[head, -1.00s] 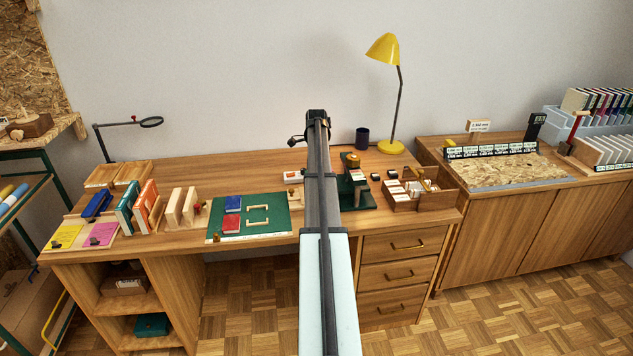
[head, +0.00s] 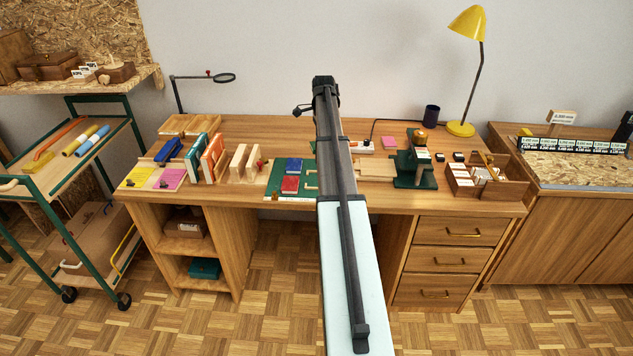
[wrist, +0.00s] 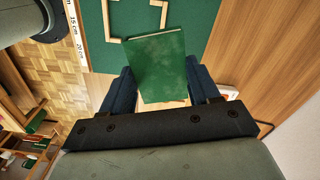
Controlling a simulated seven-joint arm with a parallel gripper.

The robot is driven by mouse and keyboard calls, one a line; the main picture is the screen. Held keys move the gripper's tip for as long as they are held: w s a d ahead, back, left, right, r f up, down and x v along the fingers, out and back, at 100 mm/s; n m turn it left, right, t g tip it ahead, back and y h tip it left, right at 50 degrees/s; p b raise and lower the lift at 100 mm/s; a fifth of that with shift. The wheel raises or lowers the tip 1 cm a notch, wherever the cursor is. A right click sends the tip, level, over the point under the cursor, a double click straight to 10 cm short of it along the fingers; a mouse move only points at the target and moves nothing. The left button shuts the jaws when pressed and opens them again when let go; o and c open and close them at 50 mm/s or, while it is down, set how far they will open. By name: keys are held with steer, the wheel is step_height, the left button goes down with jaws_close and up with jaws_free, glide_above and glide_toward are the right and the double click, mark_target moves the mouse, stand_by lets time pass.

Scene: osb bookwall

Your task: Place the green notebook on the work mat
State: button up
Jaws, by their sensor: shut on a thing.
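The green notebook (wrist: 158,62) is in my gripper (wrist: 161,84), between its two dark blue fingers in the wrist view. The far end of the notebook overlaps the green work mat (wrist: 197,18) in that view; I cannot tell its height above it. Light wooden corner pieces (wrist: 109,20) lie on the mat. In the head view the work mat (head: 274,180) is partly hidden behind my arm.
Upright books, including an orange one (head: 213,157), and wooden bookends (head: 244,162) stand left of the mat. A dark green press-like device (head: 413,170) and a wooden organizer box (head: 476,180) stand right of it. A yellow lamp (head: 467,25) rises behind.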

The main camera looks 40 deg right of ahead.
mark_target(316, 181)
steer(key=a+n, duration=0.2)
steer(key=n, duration=0.1)
steer(key=shift+w+f, duration=0.1)
steer(key=shift+f, duration=0.05)
steer(key=n, duration=0.1)
steer(key=a+n, duration=0.1)
steer(key=shift+n, duration=0.4)
steer(key=n, duration=0.4)
steer(key=shift+s+a+f, duration=0.1)
steer(key=shift+s+a, duration=0.1)
steer(key=shift+a, duration=0.1)
steer(key=n, duration=0.4)
steer(key=shift+s+a, duration=0.2)
steer(key=shift+s, duration=0.05)
steer(key=shift+s+a+f+m, duration=0.2)
steer(key=shift+f+m, duration=1.55)
steer(key=shift+m, duration=4.15)
steer(key=shift+s+a+f+m, duration=0.2)
steer(key=shift+f+m, duration=1.5)
steer(key=shift+m, duration=4.2)
steer(key=shift+s+a+f+m, duration=0.2)
steer(key=shift+f+m, duration=1.55)
steer(key=shift+m, duration=4.15)
